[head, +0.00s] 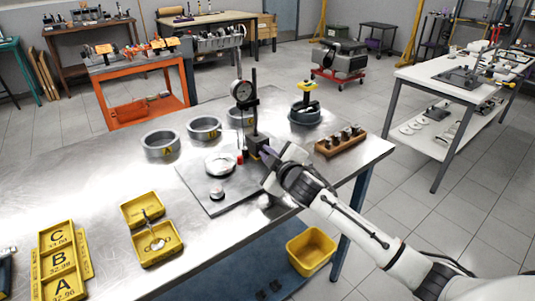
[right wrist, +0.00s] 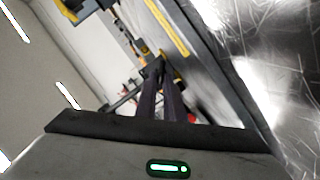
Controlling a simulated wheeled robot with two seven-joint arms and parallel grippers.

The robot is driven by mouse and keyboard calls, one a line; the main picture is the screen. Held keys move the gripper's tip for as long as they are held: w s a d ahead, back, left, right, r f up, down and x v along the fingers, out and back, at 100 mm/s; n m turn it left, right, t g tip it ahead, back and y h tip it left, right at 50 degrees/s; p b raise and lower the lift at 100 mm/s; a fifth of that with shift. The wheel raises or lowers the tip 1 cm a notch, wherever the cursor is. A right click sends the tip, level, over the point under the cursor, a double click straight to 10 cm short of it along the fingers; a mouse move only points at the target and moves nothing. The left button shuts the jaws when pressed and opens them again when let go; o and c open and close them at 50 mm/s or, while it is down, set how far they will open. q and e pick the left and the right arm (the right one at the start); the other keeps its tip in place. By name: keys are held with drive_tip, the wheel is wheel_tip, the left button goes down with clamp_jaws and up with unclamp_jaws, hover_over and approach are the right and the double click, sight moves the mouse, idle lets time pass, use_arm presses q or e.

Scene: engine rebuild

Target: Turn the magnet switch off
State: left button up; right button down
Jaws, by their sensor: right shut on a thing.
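The dial gauge stand has a black magnet base (head: 255,143) on a grey plate (head: 205,193), with an upright post and a round dial gauge (head: 241,90). My right gripper (head: 266,154) reaches in from the right, its fingertips against the near right side of the base. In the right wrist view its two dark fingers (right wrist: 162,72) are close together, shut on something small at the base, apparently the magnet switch. The switch itself is hidden by the fingers. My left gripper is not in view.
On the metal table (head: 110,190), a white disc-like part (head: 220,164) lies left of the base. Several grey rings (head: 160,145) stand behind. A wooden block of parts (head: 340,141) is at right, and yellow trays (head: 157,245) are at front left.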

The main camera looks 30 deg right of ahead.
drive_tip(key=c, duration=2.1)
unclamp_jaws()
drive_tip(key=shift+d+f, duration=0.1)
drive_tip(key=shift+f, duration=0.05)
drive_tip(key=v, duration=1)
drive_tip(key=shift+s, duration=0.15)
